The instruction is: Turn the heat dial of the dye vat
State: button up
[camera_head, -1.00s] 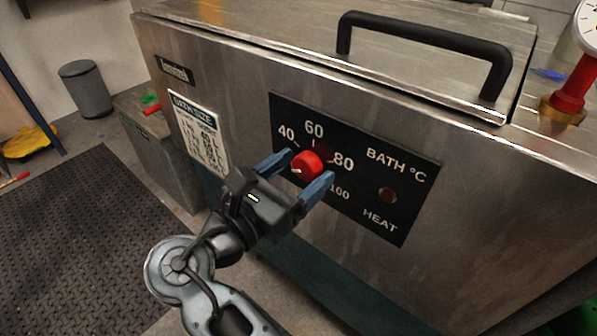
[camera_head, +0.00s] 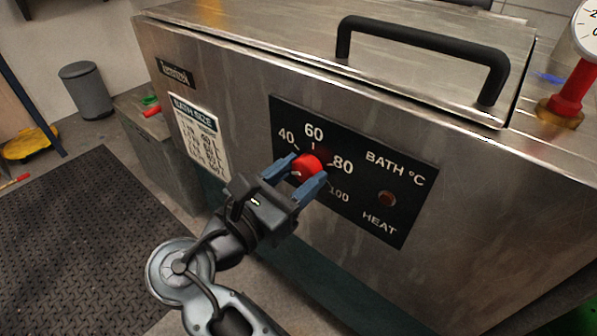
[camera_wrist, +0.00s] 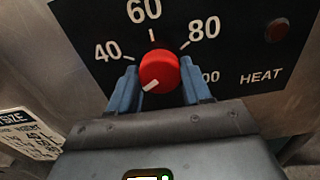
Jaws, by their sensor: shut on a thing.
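The steel dye vat (camera_head: 250,95) fills the right of the head view. Its black panel (camera_head: 400,180) reads "BATH °C" with marks 40, 60, 80 and 100, and "HEAT" under a dark red lamp (camera_head: 387,198). The red heat dial (camera_head: 307,166) sits on this panel. In the wrist view the dial (camera_wrist: 160,70) has a white pointer line aimed to the lower left, below the 40. My gripper (camera_head: 295,172) is shut on the dial, one blue finger on each side; the fingers also show in the wrist view (camera_wrist: 160,88).
The vat's lid has a black bar handle (camera_head: 425,45) above the panel. A red fitting with a gauge (camera_head: 572,90) stands at the right. A grey bin (camera_head: 86,88) and yellow object (camera_head: 30,143) are far left. A black floor mat (camera_head: 75,225) lies clear at the left.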

jog(key=m+p, duration=0.2)
jog(key=m, duration=0.1)
jog(key=shift+r+m+p, duration=0.15)
jog(key=shift+m+p, duration=0.15)
jog(key=m+p, duration=0.1)
jog(key=m, duration=0.3)
jog(key=shift+m, duration=0.3)
jog(key=m, duration=0.4)
jog(key=shift+f+m, duration=0.25)
jog(key=shift+m, duration=0.05)
jog(key=m+b, duration=0.2)
jog(key=m, duration=0.2)
jog(key=shift+m, duration=0.3)
jog(key=m+b, duration=0.3)
jog(key=m, duration=0.1)
jog(key=shift+f, duration=0.15)
jog(key=m+b, duration=0.4)
jog(key=m, duration=0.1)
jog(key=shift+f, duration=0.1)
jog(key=m+b, duration=0.5)
jog(key=shift+b, duration=0.3)
jog(key=m+b, duration=0.3)
jog(key=m, duration=0.1)
jog(key=shift+r+b, duration=0.2)
jog(key=shift+b, duration=0.1)
